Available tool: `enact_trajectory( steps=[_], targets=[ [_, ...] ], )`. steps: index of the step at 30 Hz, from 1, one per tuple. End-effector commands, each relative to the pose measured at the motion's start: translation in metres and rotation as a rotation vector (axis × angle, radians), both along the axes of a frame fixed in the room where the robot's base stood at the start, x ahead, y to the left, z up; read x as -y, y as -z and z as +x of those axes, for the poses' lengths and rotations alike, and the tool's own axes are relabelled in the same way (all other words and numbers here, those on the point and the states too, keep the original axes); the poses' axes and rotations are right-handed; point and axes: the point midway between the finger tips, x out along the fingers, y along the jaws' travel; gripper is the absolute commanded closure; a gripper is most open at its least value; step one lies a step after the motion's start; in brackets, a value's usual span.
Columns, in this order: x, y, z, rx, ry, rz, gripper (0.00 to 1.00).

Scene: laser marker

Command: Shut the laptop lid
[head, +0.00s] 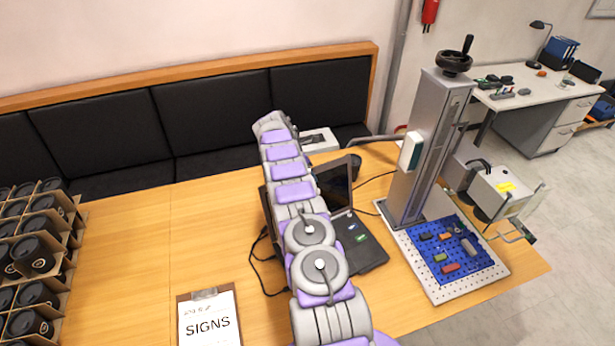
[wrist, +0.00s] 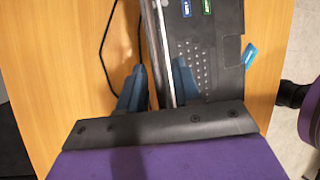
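The black laptop stands open on the wooden table in the head view, partly hidden behind my arm. Its lid (head: 333,186) is raised, and its base (head: 367,254) lies flat with small blue and green stickers. In the wrist view the lid (wrist: 159,45) shows nearly edge-on, beside the keyboard base (wrist: 222,62). My gripper (wrist: 160,80) has its two blue fingers apart, one on each side of the lid. The right finger is over the keyboard side. I cannot tell whether either finger touches the lid. In the head view the fingers are hidden behind my arm.
A grey laser marker column (head: 414,150) stands right of the laptop, with a blue perforated plate (head: 480,259) holding small parts. A SIGNS clipboard (head: 208,318) lies in front. A cardboard holder of black cups (head: 35,260) is at left. Black cables (wrist: 107,45) lie beside the laptop.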

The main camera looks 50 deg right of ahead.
Motion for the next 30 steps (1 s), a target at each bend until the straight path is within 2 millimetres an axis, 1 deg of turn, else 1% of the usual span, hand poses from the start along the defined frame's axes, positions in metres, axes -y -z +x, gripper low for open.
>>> enact_trajectory(
  steps=[4,14,30],
  targets=[
    [0.0,-0.0004,0.0001,0.0,0.0,0.0,0.68],
    [-0.0022,-0.0021,0.001,0.003,0.0,-0.003,1.0],
    [-0.0044,-0.0027,0.002,0.003,-0.001,-0.003,1.0]
  ],
)
